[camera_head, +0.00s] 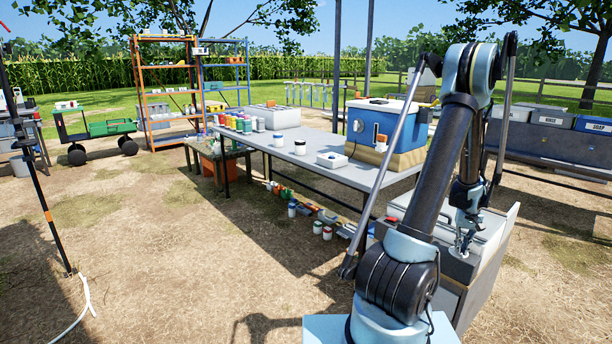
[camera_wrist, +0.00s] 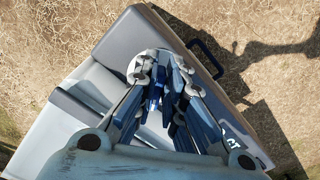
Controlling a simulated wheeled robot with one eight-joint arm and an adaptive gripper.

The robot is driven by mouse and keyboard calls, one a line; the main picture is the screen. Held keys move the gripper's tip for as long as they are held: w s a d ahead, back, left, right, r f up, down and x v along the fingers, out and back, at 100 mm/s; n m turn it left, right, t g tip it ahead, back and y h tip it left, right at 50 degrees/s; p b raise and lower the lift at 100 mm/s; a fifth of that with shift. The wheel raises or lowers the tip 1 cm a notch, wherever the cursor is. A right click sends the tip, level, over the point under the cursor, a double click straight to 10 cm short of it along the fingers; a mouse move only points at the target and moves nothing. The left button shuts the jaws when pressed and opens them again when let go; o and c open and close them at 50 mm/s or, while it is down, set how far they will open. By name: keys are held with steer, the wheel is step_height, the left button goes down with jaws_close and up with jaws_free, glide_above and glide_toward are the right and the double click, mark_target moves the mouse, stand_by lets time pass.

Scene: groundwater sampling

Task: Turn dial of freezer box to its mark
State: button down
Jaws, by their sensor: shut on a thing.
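A long grey table (camera_head: 310,158) stands behind, bearing a blue box (camera_head: 405,128) with a round front knob, and bottles. Several bottles and tools lie on a low strip (camera_head: 316,212) beneath it. Grey bins (camera_head: 550,117) line the back right. The dirt ground at front left is mostly open.

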steer(key=n, duration=0.5)
steer(key=shift+d, duration=0.4)
steer(key=n, duration=0.5)
steer(key=shift+w+d+n, duration=0.25)
steer(key=shift+d+n, duration=0.15)
steer(key=c, duration=1.6)
jaws_free()
steer(key=shift+r, duration=0.1)
step_height(320, 180, up, 12)
